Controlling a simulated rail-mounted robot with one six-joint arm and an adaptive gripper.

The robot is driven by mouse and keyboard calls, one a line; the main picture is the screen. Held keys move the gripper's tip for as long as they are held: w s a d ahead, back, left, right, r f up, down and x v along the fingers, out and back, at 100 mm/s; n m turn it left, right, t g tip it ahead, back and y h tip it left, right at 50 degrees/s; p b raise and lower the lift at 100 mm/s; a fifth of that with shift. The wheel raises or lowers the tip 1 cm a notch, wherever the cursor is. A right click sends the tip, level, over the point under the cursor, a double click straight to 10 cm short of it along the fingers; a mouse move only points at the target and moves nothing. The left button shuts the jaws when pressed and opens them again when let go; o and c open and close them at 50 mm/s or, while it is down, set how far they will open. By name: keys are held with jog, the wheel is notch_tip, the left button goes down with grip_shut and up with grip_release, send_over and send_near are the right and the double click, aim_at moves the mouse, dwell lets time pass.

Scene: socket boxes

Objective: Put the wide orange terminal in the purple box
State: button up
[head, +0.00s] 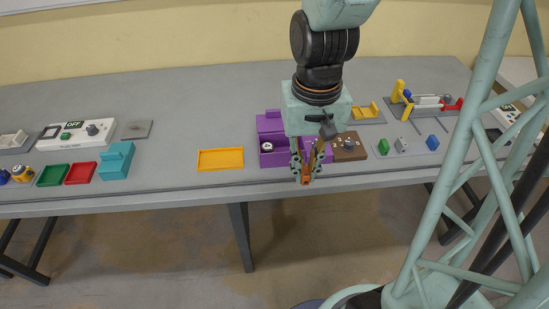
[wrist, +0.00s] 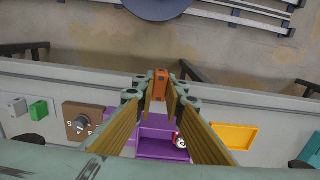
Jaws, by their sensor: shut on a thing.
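My gripper (head: 307,174) is shut on the orange terminal (head: 306,181), a small upright orange block. In the wrist view the terminal (wrist: 160,84) sits between the fingertips of my gripper (wrist: 159,92). The purple box (head: 271,125) stands on the table behind my gripper in the head view, partly hidden by the gripper. In the wrist view the purple box (wrist: 158,148) shows below the terminal, between the fingers. A small round white-and-dark thing (head: 267,147) is at the box's left part. The terminal is held up, apart from the box.
A yellow-orange tray (head: 220,159) lies left of the purple box. A brown block with a knob (head: 348,147) is close on its right. Green, grey and blue pieces (head: 402,145) stand farther right. A teal box (head: 116,161) and red and green trays are at left. The table's front edge is near.

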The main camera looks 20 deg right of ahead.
jog(key=shift+w+p, duration=0.15)
jog(key=shift+p, duration=0.15)
jog(key=w+p, duration=0.3)
jog(key=p, duration=0.1)
jog(key=shift+d+p, duration=0.1)
jog(key=shift+p, duration=0.25)
jog(key=w+p, duration=0.2)
jog(key=p, duration=0.4)
jog(key=shift+f, duration=0.15)
dwell(0.5)
send_near(284, 141)
jog(key=s, duration=0.1)
jog(key=s+a+f, duration=0.1)
jog(key=s, duration=0.1)
jog(key=s+f, duration=0.1)
jog(key=shift+s+a+f, duration=0.2)
jog(key=shift+f, duration=0.05)
jog(key=shift+w+f, duration=0.2)
jog(key=shift+w, duration=0.2)
jog(key=shift+f+b, duration=0.3)
jog(key=shift+f, duration=1.3)
